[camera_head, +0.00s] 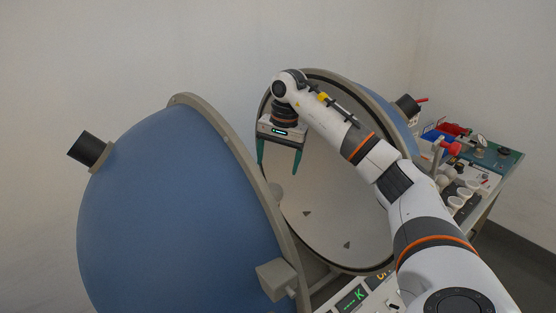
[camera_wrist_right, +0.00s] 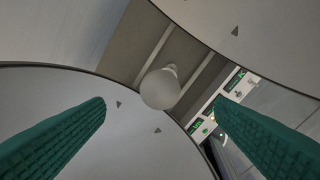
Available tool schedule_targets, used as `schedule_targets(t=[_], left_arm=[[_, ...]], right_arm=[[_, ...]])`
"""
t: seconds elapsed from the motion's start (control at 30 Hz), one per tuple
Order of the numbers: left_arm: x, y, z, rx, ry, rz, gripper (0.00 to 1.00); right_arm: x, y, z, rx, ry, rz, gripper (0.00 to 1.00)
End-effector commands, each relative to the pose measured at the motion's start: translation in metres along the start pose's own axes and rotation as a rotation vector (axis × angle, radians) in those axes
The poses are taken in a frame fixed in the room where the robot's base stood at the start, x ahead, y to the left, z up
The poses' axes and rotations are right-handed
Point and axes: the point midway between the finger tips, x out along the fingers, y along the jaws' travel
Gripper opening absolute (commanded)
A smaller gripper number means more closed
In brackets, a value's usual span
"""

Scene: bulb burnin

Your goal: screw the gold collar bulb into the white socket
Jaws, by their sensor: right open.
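My right gripper (camera_head: 278,170) is open and empty, pointing down in front of the pale inside of the opened sphere. Its two green fingers also show in the right wrist view (camera_wrist_right: 161,102). A round white bulb (camera_wrist_right: 160,89) shows between and beyond the fingertips there, apart from them, with a pale neck behind it. I cannot make out a gold collar on it. A pale rounded shape (camera_head: 275,191) below the fingers in the head view may be the same bulb, partly hidden by the rim. I cannot identify the white socket. My left gripper is not in view.
A large blue half-sphere (camera_head: 165,215) with a grey rim fills the left. The other half (camera_head: 335,215) stands open behind my right arm. A panel with green displays (camera_head: 352,298) is at the bottom.

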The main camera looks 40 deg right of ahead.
Motion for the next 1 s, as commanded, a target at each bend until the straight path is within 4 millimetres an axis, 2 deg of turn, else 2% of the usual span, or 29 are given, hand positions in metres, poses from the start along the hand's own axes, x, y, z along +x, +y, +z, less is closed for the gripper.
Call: schedule_targets(t=[0.17, 0.4, 0.6, 0.8, 1.0], left_arm=[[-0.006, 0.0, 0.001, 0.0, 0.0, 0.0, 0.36], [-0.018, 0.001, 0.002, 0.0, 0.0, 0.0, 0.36], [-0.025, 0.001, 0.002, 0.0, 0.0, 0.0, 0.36], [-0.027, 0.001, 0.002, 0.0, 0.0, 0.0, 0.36], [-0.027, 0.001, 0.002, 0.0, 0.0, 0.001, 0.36]], right_arm=[[0.025, -0.001, -0.001, 0.001, 0.002, -0.007, 0.78], [0.071, 0.0, -0.001, 0.003, 0.002, -0.005, 0.78], [0.1, 0.0, -0.001, 0.003, 0.002, -0.003, 0.78], [0.113, 0.0, -0.001, 0.003, -0.001, -0.002, 0.78], [0.115, 0.0, 0.0, 0.003, -0.002, -0.001, 0.78]])
